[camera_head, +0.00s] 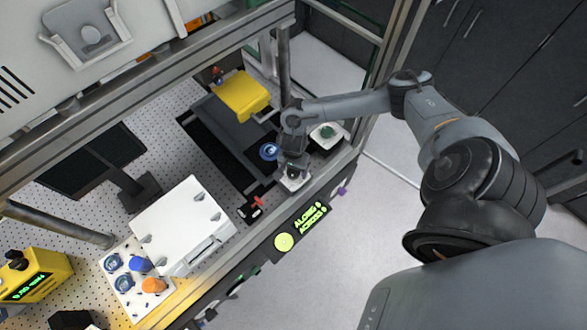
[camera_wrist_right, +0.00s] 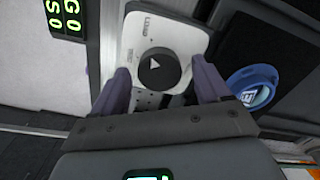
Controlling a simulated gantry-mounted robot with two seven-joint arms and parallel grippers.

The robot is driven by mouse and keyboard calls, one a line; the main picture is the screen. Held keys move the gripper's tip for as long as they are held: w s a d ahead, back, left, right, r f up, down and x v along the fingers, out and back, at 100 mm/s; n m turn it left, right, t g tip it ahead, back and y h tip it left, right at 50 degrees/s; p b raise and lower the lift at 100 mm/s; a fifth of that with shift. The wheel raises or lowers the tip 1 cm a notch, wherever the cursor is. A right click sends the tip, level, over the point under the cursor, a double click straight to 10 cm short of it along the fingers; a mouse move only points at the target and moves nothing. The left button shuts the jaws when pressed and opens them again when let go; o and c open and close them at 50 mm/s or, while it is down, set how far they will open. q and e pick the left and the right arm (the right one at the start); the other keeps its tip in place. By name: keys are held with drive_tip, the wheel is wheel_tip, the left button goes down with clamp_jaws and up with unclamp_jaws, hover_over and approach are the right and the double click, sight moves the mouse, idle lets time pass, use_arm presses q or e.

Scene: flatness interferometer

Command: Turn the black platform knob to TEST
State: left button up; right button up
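The black platform knob (camera_wrist_right: 158,72) sits on a white plate (camera_wrist_right: 190,38) and carries a small pale triangular pointer mark. Printed words show on the plate, one of them looking like LOAD; the smaller print beside the knob is too blurred to read surely. My right gripper (camera_wrist_right: 160,66) is open, with one finger on each side of the knob and a small gap visible on both sides. In the head view the right gripper (camera_head: 293,166) is over the white plate (camera_head: 293,184) and mostly hides the knob. My left gripper is out of view.
A blue round item (camera_wrist_right: 252,86) lies beside the right finger; it also shows in the head view (camera_head: 269,152). A green-lit display (camera_head: 310,217) is on the front edge. A yellow block (camera_head: 241,95), a white case (camera_head: 182,225) and frame posts (camera_head: 284,65) stand around.

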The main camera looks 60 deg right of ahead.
drive_tip(key=c, duration=1)
